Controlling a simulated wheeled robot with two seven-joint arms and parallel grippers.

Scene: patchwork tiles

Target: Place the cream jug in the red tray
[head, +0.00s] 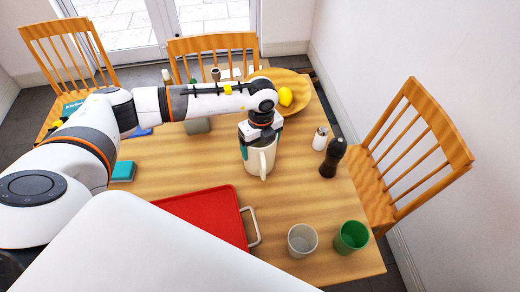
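The cream jug (258,163) stands upright on the wooden table, right of the middle of the head view, with its handle toward me. My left gripper (260,143) points down at the jug's top, with a finger at its left side. The arm hides part of the rim, and I cannot tell whether the fingers press on the jug. The red tray (207,214) lies nearer to me, left of and below the jug, and looks empty where visible. Its near left part is hidden by a white surface. My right gripper is not in view.
A grey cup (302,239) and a green cup (351,237) stand right of the tray. A dark pepper mill (332,158) and a white shaker (320,138) stand right of the jug. A bowl (296,99) with lemons is behind. A teal book (123,171) lies left.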

